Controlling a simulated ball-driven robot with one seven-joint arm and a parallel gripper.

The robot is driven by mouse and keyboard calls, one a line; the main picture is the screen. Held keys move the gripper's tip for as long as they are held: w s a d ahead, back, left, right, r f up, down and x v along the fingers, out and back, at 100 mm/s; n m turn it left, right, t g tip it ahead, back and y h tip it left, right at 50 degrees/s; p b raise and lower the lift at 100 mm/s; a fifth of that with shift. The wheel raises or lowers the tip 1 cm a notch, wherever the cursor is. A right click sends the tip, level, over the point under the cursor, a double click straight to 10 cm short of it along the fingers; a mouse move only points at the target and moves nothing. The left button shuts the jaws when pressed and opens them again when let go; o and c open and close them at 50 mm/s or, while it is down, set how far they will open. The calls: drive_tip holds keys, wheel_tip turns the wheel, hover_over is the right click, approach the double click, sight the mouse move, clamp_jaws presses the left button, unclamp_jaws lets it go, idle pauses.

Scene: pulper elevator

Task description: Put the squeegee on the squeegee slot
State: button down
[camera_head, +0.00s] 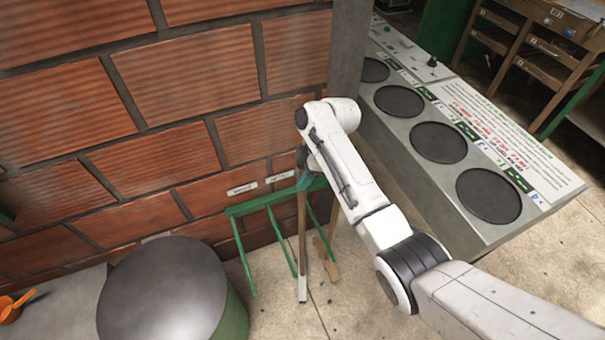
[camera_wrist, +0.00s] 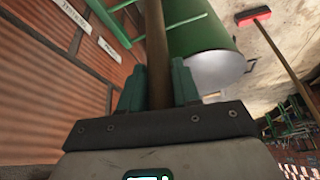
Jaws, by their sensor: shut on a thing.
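My gripper (camera_head: 306,181) is by the brick wall, near the right end of a green wall rack. In the wrist view, the green fingers of my gripper (camera_wrist: 158,88) are shut on a brown wooden handle, which I take as the squeegee (camera_wrist: 156,42). In the head view the squeegee (camera_head: 302,235) hangs down nearly upright, in front of the rack, with a pale lower end near the floor. The green rack (camera_head: 268,203) has several prongs; it also shows in the wrist view (camera_wrist: 105,18). I cannot tell whether the handle touches the rack.
Two white labels (camera_head: 242,188) are on the wall above the rack. A grey-topped green drum (camera_head: 165,295) is at lower left. A grey console (camera_head: 460,160) is at right. A red-headed broom (camera_wrist: 253,15) shows in the wrist view.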

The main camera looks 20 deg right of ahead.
drive_tip(key=shift+r, duration=0.1)
drive_tip(key=c, duration=0.8)
unclamp_jaws()
drive_tip(key=v, duration=1.2)
drive_tip(key=shift+b, duration=0.45)
